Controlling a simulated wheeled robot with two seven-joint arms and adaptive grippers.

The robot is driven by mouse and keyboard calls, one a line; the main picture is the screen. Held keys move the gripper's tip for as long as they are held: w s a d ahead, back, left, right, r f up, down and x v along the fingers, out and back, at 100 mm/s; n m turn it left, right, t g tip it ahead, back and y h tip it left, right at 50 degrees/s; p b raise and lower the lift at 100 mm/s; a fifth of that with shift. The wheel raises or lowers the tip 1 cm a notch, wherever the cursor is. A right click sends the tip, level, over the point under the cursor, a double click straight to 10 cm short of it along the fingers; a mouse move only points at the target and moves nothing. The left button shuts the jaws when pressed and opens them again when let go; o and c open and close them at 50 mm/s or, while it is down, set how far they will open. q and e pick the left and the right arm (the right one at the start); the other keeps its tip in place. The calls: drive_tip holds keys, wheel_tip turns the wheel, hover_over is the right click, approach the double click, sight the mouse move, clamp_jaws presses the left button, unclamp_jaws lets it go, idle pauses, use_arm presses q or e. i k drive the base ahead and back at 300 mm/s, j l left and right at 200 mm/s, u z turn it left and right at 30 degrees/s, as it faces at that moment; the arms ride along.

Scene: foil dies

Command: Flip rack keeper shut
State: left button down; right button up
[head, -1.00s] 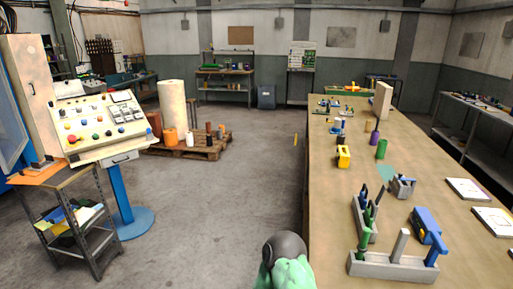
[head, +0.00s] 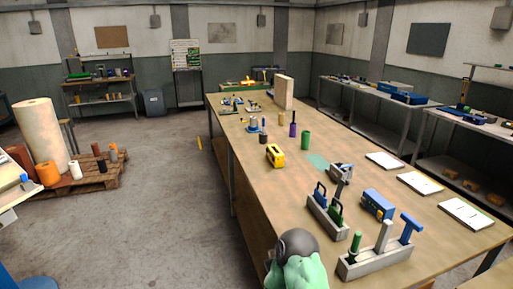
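Two grey racks stand on the near end of the long wooden table (head: 255,150). One rack (head: 327,222) holds blue and green dark-handled pieces. The other rack (head: 376,262), nearer to me, holds a green, a pale and a blue upright piece; the blue one has a T-shaped top. A small grey device with a blue part (head: 340,173) sits behind them. I cannot tell which part is the keeper, or whether it is open or shut. Neither gripper is in view; only a green and dark part of my own body shows at the bottom edge.
A blue box (head: 377,204), a yellow block (head: 275,155), a green cylinder (head: 305,140) and white sheets (head: 420,183) lie on the table. A pallet (head: 95,178) with a large pale roll (head: 40,138) stands at left. The floor (head: 150,225) left of the table is open.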

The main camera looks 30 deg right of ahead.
sight(341, 183)
drive_tip(key=i+j+z, duration=0.1)
drive_tip(key=z, duration=0.35)
drive_tip(key=i+j+z, duration=0.15)
drive_tip(key=z, duration=0.3)
drive_tip(key=i+j+z, duration=0.1)
drive_tip(key=z, duration=0.35)
drive_tip(key=j+z, duration=0.3)
drive_tip(key=z, duration=0.15)
drive_tip(key=j+z, duration=0.25)
drive_tip(key=z, duration=0.2)
drive_tip(key=i+j+z, duration=0.15)
drive_tip(key=j+z, duration=1.35)
drive_tip(key=j, duration=0.2)
